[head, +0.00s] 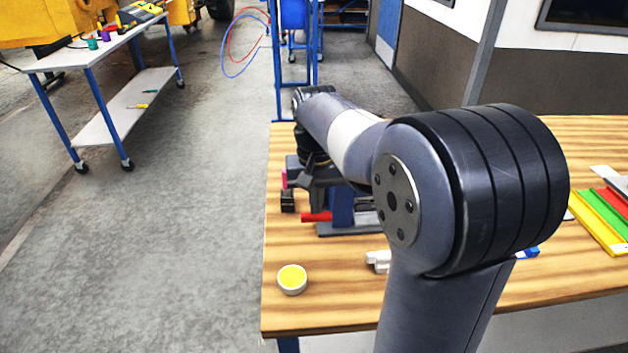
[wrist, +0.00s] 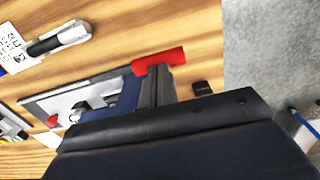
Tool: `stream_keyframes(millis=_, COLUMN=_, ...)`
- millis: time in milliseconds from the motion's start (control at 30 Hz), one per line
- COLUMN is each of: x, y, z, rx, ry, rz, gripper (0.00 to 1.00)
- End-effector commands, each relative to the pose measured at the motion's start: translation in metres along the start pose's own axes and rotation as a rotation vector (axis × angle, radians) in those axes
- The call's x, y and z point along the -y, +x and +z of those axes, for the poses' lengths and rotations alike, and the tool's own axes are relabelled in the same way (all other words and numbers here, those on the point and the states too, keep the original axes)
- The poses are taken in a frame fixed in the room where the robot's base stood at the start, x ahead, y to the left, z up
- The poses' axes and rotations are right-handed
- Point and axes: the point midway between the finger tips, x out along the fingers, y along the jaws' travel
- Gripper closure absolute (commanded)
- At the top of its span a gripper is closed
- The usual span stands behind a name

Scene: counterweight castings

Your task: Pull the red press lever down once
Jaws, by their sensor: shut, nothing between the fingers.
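The press stands on the wooden table, with a blue body (head: 341,208) and a grey base (head: 350,230). Its red lever handle (head: 317,217) points left near the table's left edge. My gripper (head: 308,197) is shut and empty, pointing down just above the handle. In the wrist view, the closed fingers (wrist: 157,72) meet the edge of the red handle (wrist: 172,57); I cannot tell whether they touch it. The grey base (wrist: 60,100) shows to the left there. My arm and gripper hide much of the press.
A small black block (head: 288,201) and a pink item (head: 284,178) are left of the press. A yellow-topped white disc (head: 292,279) lies in front. Coloured trays (head: 605,215) lie at the right. A white marker-like item (wrist: 60,39) shows in the wrist view.

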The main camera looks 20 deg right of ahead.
Motion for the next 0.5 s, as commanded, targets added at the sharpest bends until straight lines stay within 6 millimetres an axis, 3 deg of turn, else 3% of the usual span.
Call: stream_keyframes(millis=500, x=0.0, y=-0.038, z=0.0, rx=0.002, ry=0.0, rz=0.0, gripper=1.0)
